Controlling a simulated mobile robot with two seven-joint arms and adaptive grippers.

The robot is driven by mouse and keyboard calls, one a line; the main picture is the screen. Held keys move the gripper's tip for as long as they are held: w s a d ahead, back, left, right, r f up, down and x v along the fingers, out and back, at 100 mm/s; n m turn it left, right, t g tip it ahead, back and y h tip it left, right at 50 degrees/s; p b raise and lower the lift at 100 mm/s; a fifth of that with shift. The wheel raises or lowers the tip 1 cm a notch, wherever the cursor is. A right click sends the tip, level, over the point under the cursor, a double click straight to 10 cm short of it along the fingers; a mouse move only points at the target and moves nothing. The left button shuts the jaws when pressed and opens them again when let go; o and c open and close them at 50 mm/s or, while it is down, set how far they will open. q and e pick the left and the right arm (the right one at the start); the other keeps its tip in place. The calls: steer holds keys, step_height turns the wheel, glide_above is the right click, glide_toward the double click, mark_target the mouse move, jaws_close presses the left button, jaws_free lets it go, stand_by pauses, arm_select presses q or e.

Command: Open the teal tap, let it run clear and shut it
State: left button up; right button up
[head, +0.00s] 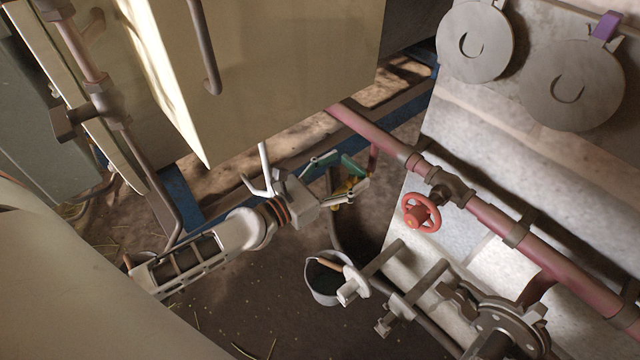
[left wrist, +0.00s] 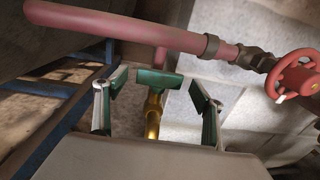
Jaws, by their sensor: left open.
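The teal tap has a teal handle (head: 353,166) on a brass body, low beside the end of the red pipe. In the left wrist view the teal handle (left wrist: 158,79) lies crosswise above the brass body (left wrist: 153,118). My left gripper (head: 342,174) is open, its fingers spread on either side of the tap. In the left wrist view the fingers (left wrist: 155,92) stand left and right of the handle, with a gap on each side. The tap's outlet is hidden, and I cannot see any flow. My right gripper is not in view.
A red pipe (head: 488,217) with a red handwheel (head: 421,212) runs along the pale wall right of the tap. A grey bucket (head: 314,290) stands on the floor below, near pipe fittings. A large cream panel (head: 290,75) hangs above my left arm. Some dark floor is open.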

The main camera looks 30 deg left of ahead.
arm_select(q)
steer(key=v, duration=0.9)
stand_by(0.3)
